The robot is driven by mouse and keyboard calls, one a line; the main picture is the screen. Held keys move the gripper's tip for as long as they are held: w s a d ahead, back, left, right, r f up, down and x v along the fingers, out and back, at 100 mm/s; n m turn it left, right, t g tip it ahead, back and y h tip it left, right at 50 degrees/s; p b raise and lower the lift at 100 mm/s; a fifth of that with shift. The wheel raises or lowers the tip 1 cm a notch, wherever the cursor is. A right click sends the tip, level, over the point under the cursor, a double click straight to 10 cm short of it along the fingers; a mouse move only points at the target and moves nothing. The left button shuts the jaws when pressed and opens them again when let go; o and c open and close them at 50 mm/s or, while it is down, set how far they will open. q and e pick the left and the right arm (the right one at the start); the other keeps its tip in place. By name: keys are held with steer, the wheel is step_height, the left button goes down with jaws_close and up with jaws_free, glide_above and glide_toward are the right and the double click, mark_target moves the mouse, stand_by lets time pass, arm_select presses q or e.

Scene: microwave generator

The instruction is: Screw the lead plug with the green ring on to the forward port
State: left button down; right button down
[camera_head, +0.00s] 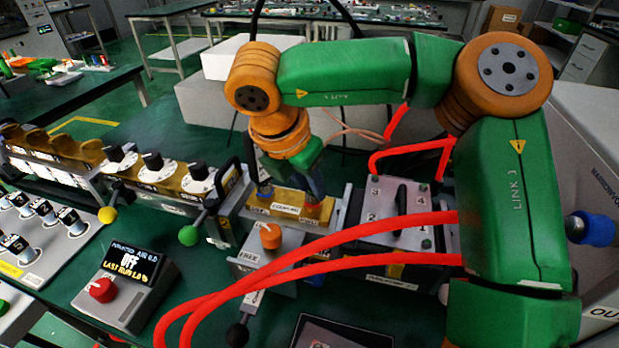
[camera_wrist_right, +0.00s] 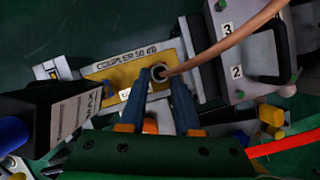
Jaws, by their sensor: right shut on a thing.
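My right gripper (camera_head: 313,190) points down over the right part of the gold-topped coupler (camera_head: 262,215) in the head view. In the right wrist view the gripper (camera_wrist_right: 161,76) has its two grey-blue fingers on either side of the lead plug (camera_wrist_right: 158,73), a round grey end on a copper-coloured lead (camera_wrist_right: 225,42). The fingers are shut on this plug, at the coupler (camera_wrist_right: 95,78) marked "COUPLER 50 dB". The port under the plug is hidden, and I cannot tell whether plug and port touch. I cannot make out a green ring. My left gripper is not in view.
A grey box with a black handle (camera_head: 401,205) and numbered corners stands right of the coupler. Thick red hoses (camera_head: 350,236) cross in front. A unit with an orange knob (camera_head: 270,236) is close in front. A control box with a red knob (camera_head: 101,290) stands at front left.

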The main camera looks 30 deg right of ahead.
steer(key=shift+f, duration=0.1)
stand_by(0.3)
steer(key=c, duration=0.6)
jaws_free()
steer(key=shift+a+r, duration=0.2)
steer(key=shift+r, duration=0.3)
steer(key=p+v, duration=0.5)
steer(key=v, duration=0.1)
steer(key=shift+s+a+r, duration=0.1)
